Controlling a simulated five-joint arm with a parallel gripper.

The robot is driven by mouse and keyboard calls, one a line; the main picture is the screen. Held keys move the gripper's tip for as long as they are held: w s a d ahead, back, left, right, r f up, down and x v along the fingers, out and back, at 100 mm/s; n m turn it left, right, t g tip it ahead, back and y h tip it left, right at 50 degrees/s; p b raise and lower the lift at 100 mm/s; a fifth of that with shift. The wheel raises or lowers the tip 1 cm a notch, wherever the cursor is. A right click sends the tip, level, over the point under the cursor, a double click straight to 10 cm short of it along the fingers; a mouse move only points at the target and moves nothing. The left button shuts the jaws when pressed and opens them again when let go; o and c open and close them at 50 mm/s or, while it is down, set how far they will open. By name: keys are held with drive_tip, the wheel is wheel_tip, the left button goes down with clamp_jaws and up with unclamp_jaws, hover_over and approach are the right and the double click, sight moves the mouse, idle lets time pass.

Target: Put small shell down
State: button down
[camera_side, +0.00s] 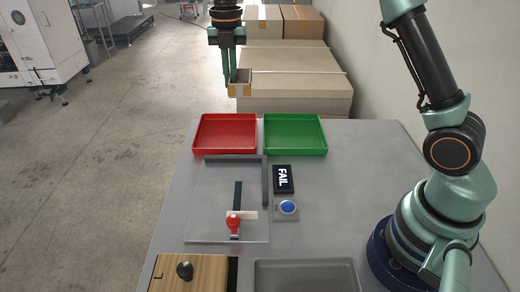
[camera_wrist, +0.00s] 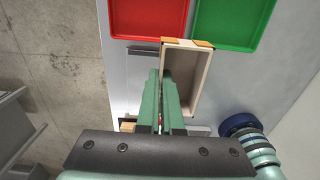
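The small shell (camera_wrist: 201,82), an open, box-like tan frame with orange corner patches, shows in the wrist view at the fingers. In the side view the small shell (camera_side: 240,88) hangs high at the top centre, beyond the trays. My gripper (camera_side: 231,76) points down and is shut on the shell's left wall. In the wrist view the gripper's (camera_wrist: 160,78) green fingers lie along that wall, one apparently inside the shell. The shell is clear of the table.
A red tray (camera_side: 226,150) and a green tray (camera_side: 296,150) look empty at the table's far end. Nearer are a fixture with a red knob (camera_side: 233,222), a FAIL display (camera_side: 283,179), a blue button (camera_side: 288,207), a wooden board (camera_side: 205,272) and a grey tray (camera_side: 306,262).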

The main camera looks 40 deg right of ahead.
hover_over(238, 141)
wheel_tip(238, 141, down, 21)
drive_tip(key=shift+r, duration=0.1)
idle(0.5)
drive_tip(key=c, duration=1.1)
unclamp_jaws()
